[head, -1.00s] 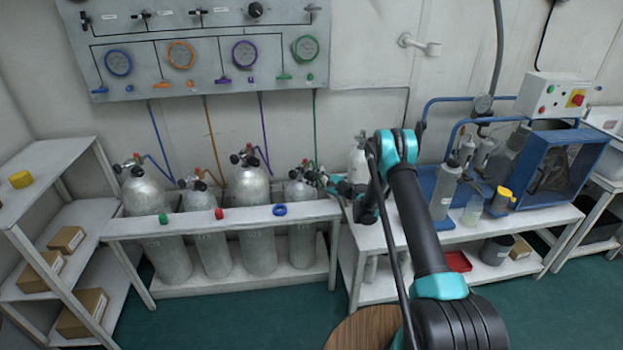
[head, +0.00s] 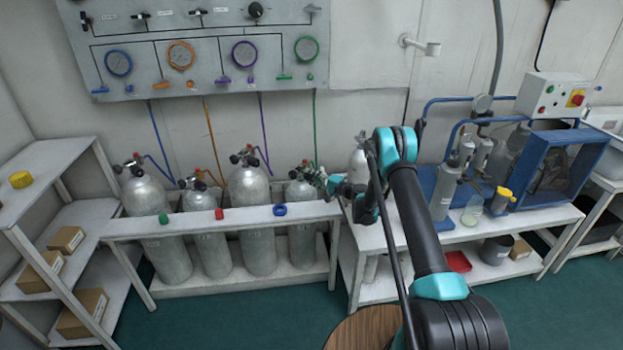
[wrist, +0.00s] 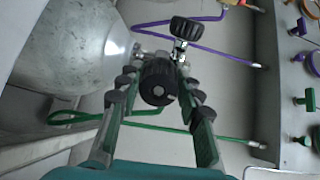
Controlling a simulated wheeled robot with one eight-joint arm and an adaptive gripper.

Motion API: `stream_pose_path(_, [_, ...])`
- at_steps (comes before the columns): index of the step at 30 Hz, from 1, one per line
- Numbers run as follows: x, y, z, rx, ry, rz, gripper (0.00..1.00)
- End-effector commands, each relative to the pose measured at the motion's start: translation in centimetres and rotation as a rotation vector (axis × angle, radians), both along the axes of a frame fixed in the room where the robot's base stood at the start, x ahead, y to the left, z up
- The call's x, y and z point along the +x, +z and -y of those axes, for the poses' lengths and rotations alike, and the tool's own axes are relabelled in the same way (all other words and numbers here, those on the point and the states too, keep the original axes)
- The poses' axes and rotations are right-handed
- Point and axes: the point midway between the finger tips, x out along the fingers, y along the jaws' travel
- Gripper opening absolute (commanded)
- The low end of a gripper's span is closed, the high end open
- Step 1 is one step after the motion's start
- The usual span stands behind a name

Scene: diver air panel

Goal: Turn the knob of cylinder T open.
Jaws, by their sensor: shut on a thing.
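The rightmost grey cylinder (head: 302,235) in the rack, with the green hose, has my gripper (head: 325,181) at its valve from the right. I read no letter T on it. In the wrist view a rounded silver-grey cylinder (wrist: 75,45) fills the upper left. A black round knob (wrist: 158,82) sits between the two fingers of my gripper (wrist: 158,92), which are shut on it. A second black ribbed knob (wrist: 186,28) stands beyond it, clear of the fingers. The knob is too small to make out in the head view.
Several other cylinders (head: 249,190) stand to the left behind the white rack rail (head: 190,222). The gauge panel (head: 210,75) hangs above. A green hose (wrist: 150,127) and a purple hose (wrist: 215,50) run near my fingers. A bench (head: 480,238) with blue-framed equipment stands right.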

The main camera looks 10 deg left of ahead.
Motion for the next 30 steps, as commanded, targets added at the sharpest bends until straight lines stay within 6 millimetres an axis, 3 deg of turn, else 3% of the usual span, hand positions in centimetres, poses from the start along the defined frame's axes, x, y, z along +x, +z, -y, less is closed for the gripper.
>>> stream_pose_path(15, [-0.13, -0.13, 0.02, -0.227, 0.001, 0.405, 0.06])
stream_pose_path(30, [-0.14, -0.13, 0.00, -0.335, 0.002, 0.601, 0.06])
